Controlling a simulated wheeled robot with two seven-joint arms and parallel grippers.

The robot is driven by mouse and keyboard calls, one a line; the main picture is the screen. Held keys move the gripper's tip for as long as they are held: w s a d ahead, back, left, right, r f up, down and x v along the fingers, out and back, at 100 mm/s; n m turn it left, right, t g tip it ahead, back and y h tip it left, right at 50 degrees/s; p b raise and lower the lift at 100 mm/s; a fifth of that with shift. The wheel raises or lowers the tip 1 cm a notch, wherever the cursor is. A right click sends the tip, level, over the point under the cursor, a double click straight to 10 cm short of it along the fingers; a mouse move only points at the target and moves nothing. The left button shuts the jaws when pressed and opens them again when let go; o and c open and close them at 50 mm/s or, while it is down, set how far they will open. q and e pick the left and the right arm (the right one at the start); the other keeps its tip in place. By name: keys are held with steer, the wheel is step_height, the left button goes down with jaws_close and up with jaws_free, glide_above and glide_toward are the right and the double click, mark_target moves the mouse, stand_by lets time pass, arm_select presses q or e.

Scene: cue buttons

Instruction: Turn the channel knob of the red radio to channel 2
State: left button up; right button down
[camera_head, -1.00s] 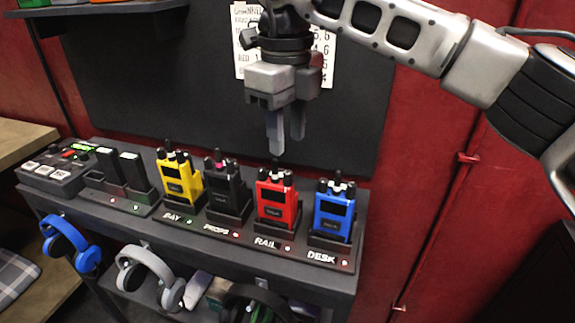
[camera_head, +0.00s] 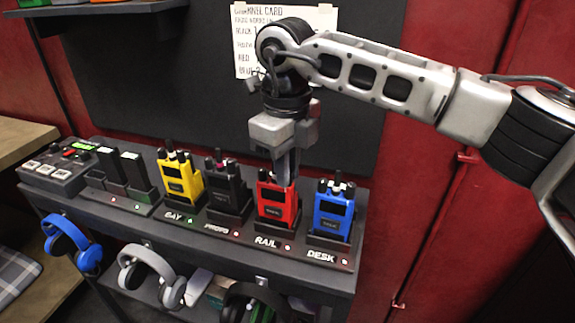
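The red radio (camera_head: 277,205) stands upright in its dock marked RAIL, between the black radio (camera_head: 228,192) and the blue radio (camera_head: 332,212). My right gripper (camera_head: 286,182) points down with its fingertips at the top of the red radio, on its right part. The fingers look close together there. The channel knob is hidden by the fingers, so its setting and any grip on it cannot be made out. My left gripper is not in view.
A yellow radio (camera_head: 179,177) stands at the left in the dock marked BAY. A small button box (camera_head: 58,172) sits at the bench's left end. A printed card (camera_head: 258,40) hangs behind my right arm, which partly covers it. Headphones (camera_head: 70,243) hang in front.

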steer(key=shift+n, duration=0.3)
steer(key=n+b, duration=0.1)
steer(key=n, duration=0.2)
steer(key=shift+n, duration=2)
steer(key=c, duration=1.4)
jaws_free()
steer(key=shift+r, duration=0.1)
step_height(320, 180, up, 16)
steer(key=shift+s, duration=0.15)
